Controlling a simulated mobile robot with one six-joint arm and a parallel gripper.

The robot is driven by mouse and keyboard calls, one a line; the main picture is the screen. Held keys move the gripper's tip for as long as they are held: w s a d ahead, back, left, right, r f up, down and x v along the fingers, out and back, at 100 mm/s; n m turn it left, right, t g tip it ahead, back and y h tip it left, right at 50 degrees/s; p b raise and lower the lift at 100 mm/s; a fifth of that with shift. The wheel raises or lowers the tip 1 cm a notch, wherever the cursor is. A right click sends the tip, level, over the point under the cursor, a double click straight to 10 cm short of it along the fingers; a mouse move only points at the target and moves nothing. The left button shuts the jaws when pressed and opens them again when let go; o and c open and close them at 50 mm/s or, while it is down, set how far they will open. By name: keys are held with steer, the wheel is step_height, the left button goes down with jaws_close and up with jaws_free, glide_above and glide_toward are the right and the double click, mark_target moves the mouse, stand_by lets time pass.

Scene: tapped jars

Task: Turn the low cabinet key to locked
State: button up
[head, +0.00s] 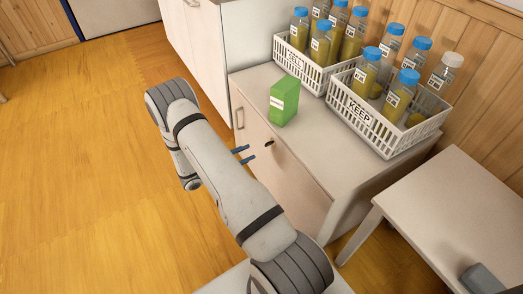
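The low cabinet (290,178) is pale, with its front facing left. A small dark spot, apparently the key (269,142), shows on its front near the top edge; it is too small to tell which way it is turned. My gripper (252,153) shows two thin dark-blue fingers with a gap between them. They point toward the cabinet front, a little left of and below the key in the picture. Nothing shows between the fingers. The rest of my gripper is hidden behind my arm.
A green box (284,101) stands on the cabinet top near its front edge. A pale table (440,215) stands at the right. Open wooden floor (75,180) lies left.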

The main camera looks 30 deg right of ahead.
mark_target(269, 144)
steer(key=d+b, duration=0.1)
steer(key=d, duration=0.6)
steer(key=shift+s, duration=0.25)
steer(key=shift+c, duration=0.2)
jaws_close()
steer(key=shift+r, duration=0.1)
